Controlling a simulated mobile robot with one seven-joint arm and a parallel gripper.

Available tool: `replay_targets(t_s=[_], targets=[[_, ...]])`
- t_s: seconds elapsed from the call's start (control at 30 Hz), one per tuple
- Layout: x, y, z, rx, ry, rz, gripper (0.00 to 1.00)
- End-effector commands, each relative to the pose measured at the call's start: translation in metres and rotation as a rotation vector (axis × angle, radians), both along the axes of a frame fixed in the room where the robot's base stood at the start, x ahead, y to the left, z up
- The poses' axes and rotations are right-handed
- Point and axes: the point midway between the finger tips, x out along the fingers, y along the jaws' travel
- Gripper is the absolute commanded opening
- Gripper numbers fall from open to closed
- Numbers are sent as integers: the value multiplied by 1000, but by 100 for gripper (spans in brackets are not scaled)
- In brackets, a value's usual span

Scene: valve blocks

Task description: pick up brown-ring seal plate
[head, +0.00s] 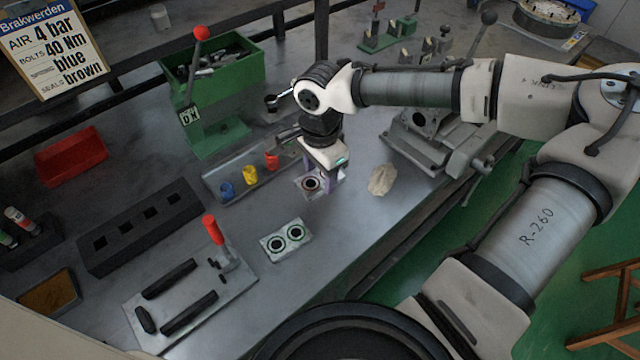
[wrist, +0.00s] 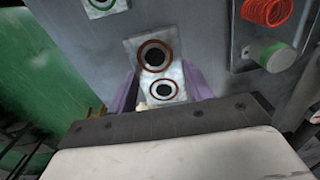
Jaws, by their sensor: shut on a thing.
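The brown-ring seal plate (head: 308,189) is a small pale plate with dark holes ringed in brown. It lies under my gripper (head: 322,177), which points down over the middle of the bench. In the wrist view the plate (wrist: 143,47) shows two brown-ringed holes. The purple fingers of my gripper (wrist: 160,80) are shut on its two sides, around the nearer hole. I cannot tell whether the plate touches the bench.
A green-ring seal plate (head: 270,254) lies nearer on the bench. A tray (head: 207,185) with blue, yellow and red parts stands left of my gripper. A crumpled cloth (head: 382,180) and a grey metal valve block (head: 425,150) are to the right. A red-handled clamp fixture (head: 205,318) stands front left.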

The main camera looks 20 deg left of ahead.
Motion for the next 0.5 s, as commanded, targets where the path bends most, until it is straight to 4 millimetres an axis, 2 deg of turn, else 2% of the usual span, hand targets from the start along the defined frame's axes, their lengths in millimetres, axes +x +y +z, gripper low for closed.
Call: replay_targets(t_s=[0.1,0.3,0.5], targets=[[1,0,32,3,-3,-3,22],[1,0,82,2,-2,-2,22],[0,0,120,2,0,0,22]])
